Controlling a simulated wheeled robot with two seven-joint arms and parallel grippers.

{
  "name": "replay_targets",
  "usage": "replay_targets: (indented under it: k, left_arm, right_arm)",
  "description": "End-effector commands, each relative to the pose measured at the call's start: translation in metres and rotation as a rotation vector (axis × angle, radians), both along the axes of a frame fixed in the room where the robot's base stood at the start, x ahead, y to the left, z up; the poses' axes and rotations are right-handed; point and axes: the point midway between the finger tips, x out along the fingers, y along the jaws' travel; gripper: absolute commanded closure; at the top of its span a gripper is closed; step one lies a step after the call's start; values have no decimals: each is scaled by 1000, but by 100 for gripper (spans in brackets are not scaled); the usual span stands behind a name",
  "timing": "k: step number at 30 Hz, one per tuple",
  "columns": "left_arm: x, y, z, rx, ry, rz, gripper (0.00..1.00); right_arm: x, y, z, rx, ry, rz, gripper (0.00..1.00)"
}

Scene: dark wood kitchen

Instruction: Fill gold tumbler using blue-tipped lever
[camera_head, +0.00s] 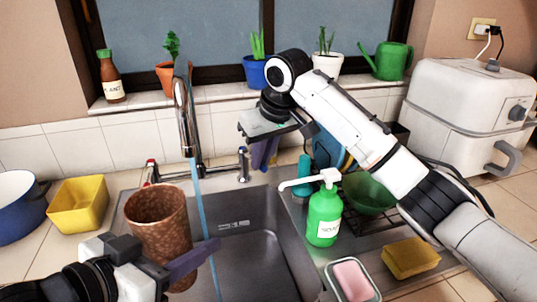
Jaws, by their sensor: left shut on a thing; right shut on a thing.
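The gold tumbler (158,222), a brownish, hammered-looking cup, is upright over the left part of the sink. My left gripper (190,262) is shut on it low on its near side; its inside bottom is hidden. The faucet (183,115) runs, and a blue water stream (203,222) falls just right of the tumbler's rim in the picture. The blue-tipped lever (243,165) is at the right of the faucet base. My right gripper (264,155) is at this lever and shut; its contact is partly hidden. The red-tipped lever (151,171) is on the left.
The sink (265,262) is clear right of the stream. A yellow container (78,205) and blue pot (18,225) are left.

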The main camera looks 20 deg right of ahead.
Motion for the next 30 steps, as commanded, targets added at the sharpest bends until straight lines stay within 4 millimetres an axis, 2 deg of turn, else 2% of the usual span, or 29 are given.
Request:
replay_targets:
  k: [4,13,30]
  left_arm:
    - [0,0,2,-3,-4,0,77]
    - [0,0,2,-3,-4,0,77]
    - [0,0,2,-3,-4,0,77]
  right_arm:
    - [-3,12,1,2,0,-106,100]
    - [-4,26,1,3,0,-263,100]
    - [-4,30,1,3,-2,-317,100]
